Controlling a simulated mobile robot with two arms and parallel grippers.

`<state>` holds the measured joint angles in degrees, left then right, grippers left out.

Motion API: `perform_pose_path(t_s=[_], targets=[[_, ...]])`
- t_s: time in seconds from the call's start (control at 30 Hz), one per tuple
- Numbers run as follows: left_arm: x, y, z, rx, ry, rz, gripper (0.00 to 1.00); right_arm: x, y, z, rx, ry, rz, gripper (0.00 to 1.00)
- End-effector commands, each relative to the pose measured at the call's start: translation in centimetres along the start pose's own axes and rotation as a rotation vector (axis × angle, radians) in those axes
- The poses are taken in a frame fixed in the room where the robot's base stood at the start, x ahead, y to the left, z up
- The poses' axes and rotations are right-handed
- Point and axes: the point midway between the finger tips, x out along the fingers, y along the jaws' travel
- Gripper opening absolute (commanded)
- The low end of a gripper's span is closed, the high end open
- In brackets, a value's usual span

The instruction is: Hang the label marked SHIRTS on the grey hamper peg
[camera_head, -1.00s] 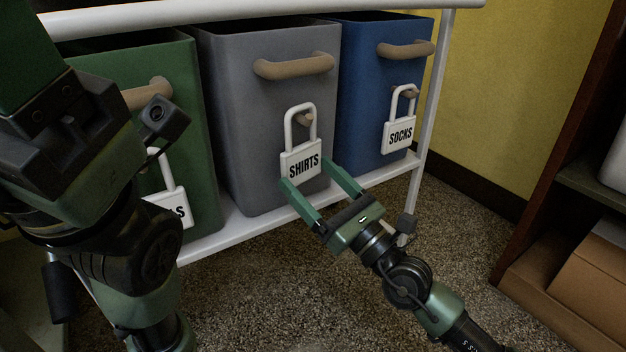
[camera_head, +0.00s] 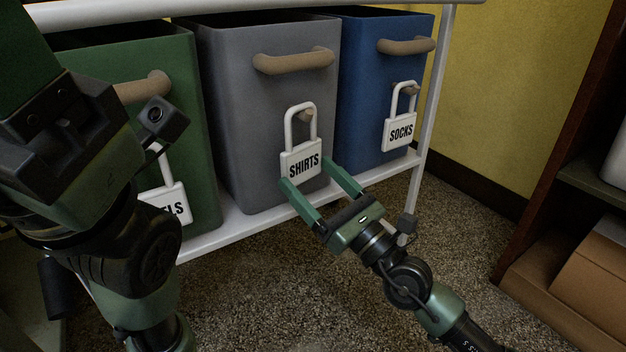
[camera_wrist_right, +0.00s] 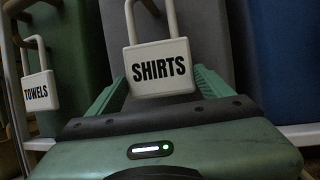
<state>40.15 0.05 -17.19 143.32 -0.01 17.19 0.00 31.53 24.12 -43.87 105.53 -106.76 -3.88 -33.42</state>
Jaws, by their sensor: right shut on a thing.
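The white label marked SHIRTS (camera_head: 302,166) is upright in front of the grey hamper (camera_head: 250,105). My right gripper (camera_head: 308,180) is shut on its lower part, one finger at each side. In the right wrist view the SHIRTS label (camera_wrist_right: 158,68) faces me between the fingers. The grey hamper's tan peg (camera_head: 305,116) shows inside the label's loop, a little below the top bar. I cannot tell whether the peg passes through the loop or sits behind it. My left arm is at the left, and its fingertips do not show.
The blue hamper (camera_head: 375,120) has a SOCKS label (camera_head: 399,132) on its peg. The green hamper (camera_head: 200,150) carries a TOWELS label (camera_wrist_right: 38,92), partly behind my left arm in the head view. A white rack (camera_head: 430,120) holds the hampers. A dark shelf (camera_head: 560,190) stands right.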

Motion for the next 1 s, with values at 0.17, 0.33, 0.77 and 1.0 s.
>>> perform_pose_path(t_s=[0.17, 0.33, 0.77, 1.0], targets=[[0.0, 0.0, 0.0, 0.0, 0.0, 0.0, 0.62, 0.0, 0.0, -0.1, 0.0, 0.003, 0.001, 1.0], [0.0, 0.0, 0.0, 0.0, 0.0, 0.0, 0.62, 0.0, 0.0, -0.1, 0.0, 0.003, 0.0, 1.0], [-0.6, 0.1, -0.2, 0.0, -0.001, -0.001, 0.62, -5.2, -0.1, -0.3, -0.003, 0.006, 0.001, 1.0], [-0.8, 0.0, 0.1, -0.001, -0.008, -0.007, 0.62, -7.5, 0.0, 0.0, -0.001, 0.003, 0.001, 1.0]])
